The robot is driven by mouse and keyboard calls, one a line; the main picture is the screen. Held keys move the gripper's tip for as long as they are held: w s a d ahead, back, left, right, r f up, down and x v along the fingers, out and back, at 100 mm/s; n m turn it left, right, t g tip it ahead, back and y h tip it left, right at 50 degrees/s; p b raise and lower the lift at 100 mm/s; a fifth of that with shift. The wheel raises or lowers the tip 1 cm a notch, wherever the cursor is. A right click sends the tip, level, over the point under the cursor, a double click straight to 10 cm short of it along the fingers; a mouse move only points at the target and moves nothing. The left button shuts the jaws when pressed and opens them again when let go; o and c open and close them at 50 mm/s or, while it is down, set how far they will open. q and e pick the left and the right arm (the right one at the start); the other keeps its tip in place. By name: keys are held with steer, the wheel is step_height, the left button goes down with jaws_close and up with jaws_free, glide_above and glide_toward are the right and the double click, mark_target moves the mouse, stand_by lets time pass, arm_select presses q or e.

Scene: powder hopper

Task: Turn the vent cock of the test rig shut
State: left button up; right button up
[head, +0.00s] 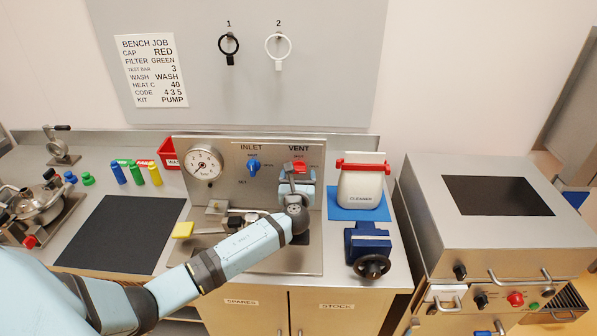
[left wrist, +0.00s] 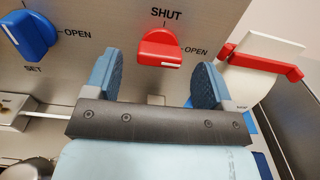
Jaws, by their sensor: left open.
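The vent cock is a red handle (left wrist: 158,48) on the upright panel of the test rig (head: 222,165), under the word VENT. In the left wrist view SHUT is printed above it and OPEN to its right. Its white mark is at the lower right of the handle, on the OPEN side. In the head view the red handle (head: 300,167) shows just above my gripper. My left gripper (left wrist: 158,72) is open, one blue finger on each side of the handle, with gaps and no clear contact. My right gripper is not in view.
A blue inlet cock (head: 253,166) and a gauge (head: 203,165) are left of the vent. A black mat (head: 120,235) lies left.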

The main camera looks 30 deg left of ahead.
arm_select(q)
steer(key=shift+x, duration=1.05)
steer(key=c, duration=0.9)
steer(key=shift+c, duration=0.2)
